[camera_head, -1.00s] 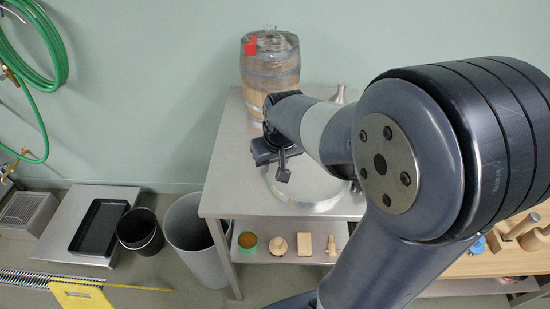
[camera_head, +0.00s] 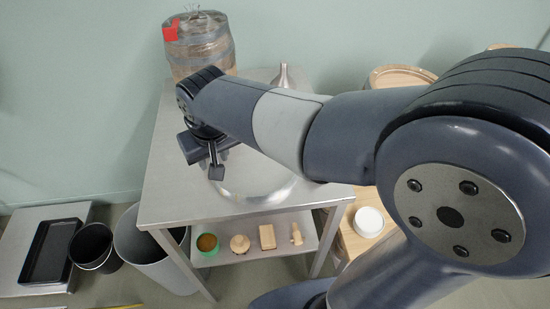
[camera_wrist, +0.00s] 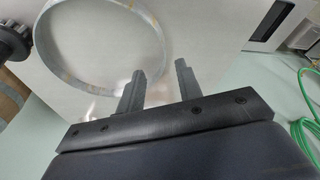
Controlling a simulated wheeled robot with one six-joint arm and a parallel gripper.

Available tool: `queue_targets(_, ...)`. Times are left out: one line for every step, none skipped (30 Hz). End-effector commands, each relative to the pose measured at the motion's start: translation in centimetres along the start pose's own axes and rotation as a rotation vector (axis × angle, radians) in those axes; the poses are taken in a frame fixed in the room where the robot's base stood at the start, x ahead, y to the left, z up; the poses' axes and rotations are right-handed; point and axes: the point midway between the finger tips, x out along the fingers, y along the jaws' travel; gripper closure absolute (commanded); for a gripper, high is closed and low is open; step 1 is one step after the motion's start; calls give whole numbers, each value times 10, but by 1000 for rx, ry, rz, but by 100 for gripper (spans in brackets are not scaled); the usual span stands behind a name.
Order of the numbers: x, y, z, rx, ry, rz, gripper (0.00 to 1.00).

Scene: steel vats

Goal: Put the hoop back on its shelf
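The hoop, a wide pale metal ring (camera_head: 262,201), lies flat on the steel table (camera_head: 165,175). My arm hides its far side in the head view. In the wrist view the hoop (camera_wrist: 160,35) is at upper left, its near right edge passing just behind or beside my left finger; I cannot tell if they touch. In the head view my gripper (camera_head: 216,172) is over the hoop's left side. A lower shelf (camera_head: 283,243) runs under the tabletop.
A wooden barrel (camera_head: 199,48) with a red tag stands at the table's back left. A white-topped jar (camera_head: 369,221) is right of the table.

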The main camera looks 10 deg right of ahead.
Motion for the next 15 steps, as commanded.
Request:
queue_targets(7, -1, 1, -2, -5, 1, 66)
queue_targets(11, -1, 1, -2, -6, 1, 66)
queue_targets(18, -1, 1, -2, -7, 1, 66)
queue_targets(23, -1, 1, -1, -7, 1, 66)
queue_targets(28, -1, 1, -1, -7, 1, 66)
queue_targets(34, -1, 1, -1, -6, 1, 66)
queue_targets(38, -1, 1, -1, -6, 1, 66)
queue_targets(42, -1, 1, -1, -6, 1, 66)
queue_targets(46, -1, 1, -1, -5, 1, 66)
queue_targets(49, -1, 1, -1, -5, 1, 66)
queue_targets(51, -1, 1, -1, -5, 1, 66)
queue_targets(53, -1, 0, -1, -3, 0, 66)
queue_targets(54, -1, 0, -1, -3, 0, 66)
queue_targets(56, -1, 0, -1, -3, 0, 66)
queue_targets(59, -2, 0, -2, -4, 1, 66)
